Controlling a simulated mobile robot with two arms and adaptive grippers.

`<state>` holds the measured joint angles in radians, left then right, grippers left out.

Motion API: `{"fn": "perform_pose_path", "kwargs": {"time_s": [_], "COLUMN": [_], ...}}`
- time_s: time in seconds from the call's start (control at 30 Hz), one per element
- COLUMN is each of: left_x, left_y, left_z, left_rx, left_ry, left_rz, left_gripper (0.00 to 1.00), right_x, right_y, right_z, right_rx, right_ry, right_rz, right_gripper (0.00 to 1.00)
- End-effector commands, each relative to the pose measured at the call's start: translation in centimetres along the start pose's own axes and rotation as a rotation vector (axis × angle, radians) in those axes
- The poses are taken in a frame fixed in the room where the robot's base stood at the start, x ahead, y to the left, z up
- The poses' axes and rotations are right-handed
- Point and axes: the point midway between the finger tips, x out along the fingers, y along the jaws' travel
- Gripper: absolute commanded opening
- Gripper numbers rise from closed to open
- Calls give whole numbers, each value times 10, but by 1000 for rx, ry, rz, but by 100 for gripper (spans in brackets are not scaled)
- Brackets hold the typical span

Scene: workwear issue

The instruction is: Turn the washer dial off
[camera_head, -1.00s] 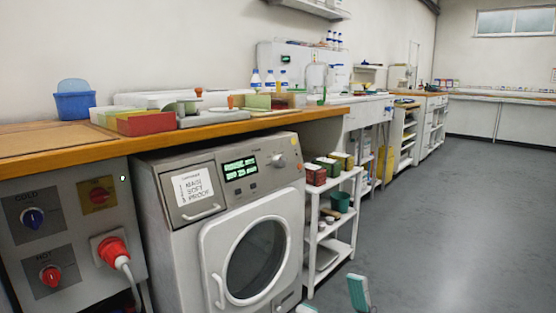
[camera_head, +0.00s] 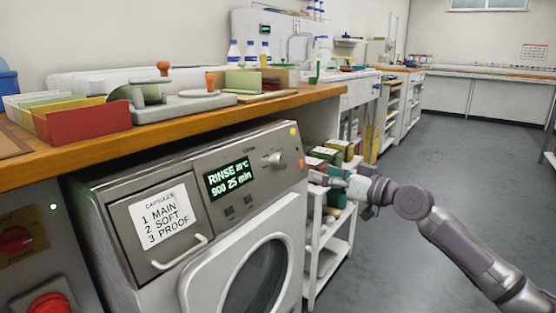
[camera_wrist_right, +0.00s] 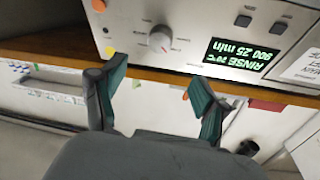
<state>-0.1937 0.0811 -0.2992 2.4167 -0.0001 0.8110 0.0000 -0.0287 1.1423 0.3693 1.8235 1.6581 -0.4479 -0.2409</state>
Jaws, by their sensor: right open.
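The washer (camera_head: 140,273) stands under the wooden worktop, with a silver front panel. Its round dial (camera_head: 275,160) sits at the panel's right, beside a lit green display (camera_head: 230,178) reading RINSE and 25 min. My right gripper (camera_head: 318,175) is just right of the panel, apart from the dial. In the right wrist view the dial (camera_wrist_right: 160,40) shows upside down, ahead of and between the spread teal fingers of my right gripper (camera_wrist_right: 157,80). Nothing is between the fingers. Which mark the dial points at is too small to read. My left gripper is not seen.
The wooden worktop (camera_head: 200,130) overhangs the washer and carries a red bin (camera_head: 85,121) and stamps. A white shelf rack (camera_head: 340,250) with boxes stands close right of the washer, behind my right arm. The grey floor (camera_head: 440,170) at right is open.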

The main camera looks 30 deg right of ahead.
Motion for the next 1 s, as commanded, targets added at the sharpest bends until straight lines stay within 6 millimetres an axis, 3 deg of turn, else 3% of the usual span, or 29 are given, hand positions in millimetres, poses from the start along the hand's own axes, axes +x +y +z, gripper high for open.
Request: {"fn": "perform_pose_path", "kwargs": {"time_s": [1.0], "left_x": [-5], "left_y": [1], "left_z": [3], "left_rx": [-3], "left_ry": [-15], "left_rz": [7], "left_gripper": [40], "right_x": [118], "right_y": [1], "right_z": [0], "right_rx": [2], "right_ry": [5], "right_rz": [2], "right_gripper": [73]}}
